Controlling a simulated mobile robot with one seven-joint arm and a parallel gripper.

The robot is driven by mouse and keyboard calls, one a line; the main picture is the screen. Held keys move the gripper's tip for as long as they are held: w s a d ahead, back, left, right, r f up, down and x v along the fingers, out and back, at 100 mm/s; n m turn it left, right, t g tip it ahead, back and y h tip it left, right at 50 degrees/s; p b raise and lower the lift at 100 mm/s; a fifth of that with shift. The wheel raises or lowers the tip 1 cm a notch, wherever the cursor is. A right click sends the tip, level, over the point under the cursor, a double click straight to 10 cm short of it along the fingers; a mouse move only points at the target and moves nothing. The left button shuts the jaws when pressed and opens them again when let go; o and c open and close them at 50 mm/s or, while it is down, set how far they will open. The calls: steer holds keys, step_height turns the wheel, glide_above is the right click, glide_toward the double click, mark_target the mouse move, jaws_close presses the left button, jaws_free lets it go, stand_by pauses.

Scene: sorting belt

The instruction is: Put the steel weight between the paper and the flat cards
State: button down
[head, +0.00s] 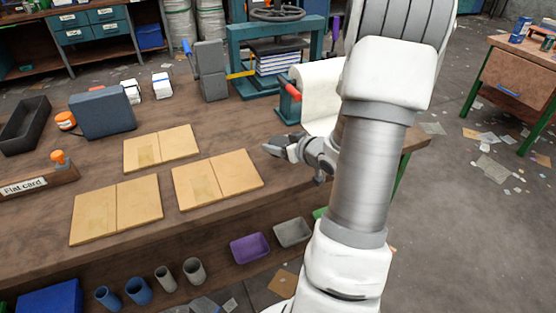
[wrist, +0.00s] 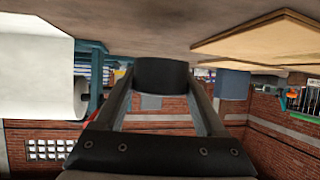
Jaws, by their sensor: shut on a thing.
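My gripper (head: 272,148) is shut on a dark, short cylinder, the steel weight (wrist: 160,73), seen between the fingertips in the wrist view. In the head view the weight is hard to tell from the fingers. It is at the table's right part, with the white paper roll (head: 318,92) behind and to the right, and the tan flat cards (head: 218,180) to the left. The wrist view, upside down, shows the paper (wrist: 35,75) at left and a tan card (wrist: 262,40) at right. I cannot tell whether the weight touches the table.
A press (head: 277,60) stands at the table's back. A sign reading "Flat card" (head: 28,186), a grey box (head: 103,115) and a black tray (head: 25,125) are at left. Bare wood (head: 225,128) lies between the cards and the press. Purple and grey bins sit below the front edge.

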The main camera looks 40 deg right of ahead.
mark_target(278, 163)
steer(key=shift+w+a+f, duration=0.1)
steer(key=shift+a+f, duration=0.1)
steer(key=shift+f, duration=0.2)
steer(key=shift+f+b, duration=0.85)
steer(key=shift+f, duration=0.8)
steer(key=shift+f, duration=0.1)
steer(key=shift+f, duration=0.1)
jaws_free()
